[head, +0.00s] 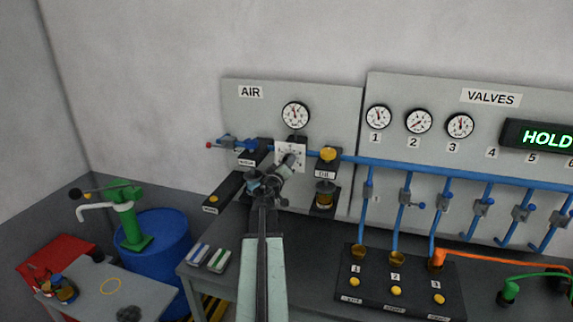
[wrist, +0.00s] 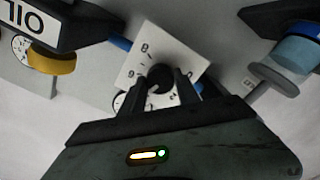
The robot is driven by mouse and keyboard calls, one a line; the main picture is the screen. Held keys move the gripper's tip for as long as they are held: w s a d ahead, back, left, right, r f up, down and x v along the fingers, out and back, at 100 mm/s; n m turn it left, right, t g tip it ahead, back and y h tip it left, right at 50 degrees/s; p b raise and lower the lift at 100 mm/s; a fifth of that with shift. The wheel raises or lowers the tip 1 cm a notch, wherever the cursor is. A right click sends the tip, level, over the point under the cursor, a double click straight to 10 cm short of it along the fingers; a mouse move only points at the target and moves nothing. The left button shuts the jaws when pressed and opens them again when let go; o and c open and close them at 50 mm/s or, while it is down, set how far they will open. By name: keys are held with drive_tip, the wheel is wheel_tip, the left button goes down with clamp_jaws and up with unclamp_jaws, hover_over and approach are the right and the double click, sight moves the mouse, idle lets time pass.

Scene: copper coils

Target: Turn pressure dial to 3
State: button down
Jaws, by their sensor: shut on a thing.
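The pressure dial is a white square plate (head: 291,154) with numbers around a dark knob, on the AIR panel below a round gauge (head: 295,115). In the wrist view the plate (wrist: 135,62) appears tilted, with the black knob (wrist: 160,76) at its middle. My gripper (wrist: 167,84) is shut on the knob, one dark finger on each side. In the head view my gripper (head: 286,165) reaches the plate and hides part of it. Which number the knob points to cannot be told. The gauge needle is too small to read exactly.
A unit labelled OIL with a yellow cap (head: 328,154) stands close right of the dial. A blue pipe (head: 400,165) runs along the panels. Left of the dial is a dark filter unit (head: 250,155). A bench (head: 225,240) lies below.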

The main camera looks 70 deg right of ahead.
drive_tip(key=n, duration=0.9)
drive_tip(key=shift+n, duration=0.3)
idle(0.5)
drive_tip(key=c, duration=0.9)
unclamp_jaws()
drive_tip(key=a, duration=0.7)
drive_tip(key=shift+s+a, duration=0.15)
drive_tip(key=shift+a, duration=0.25)
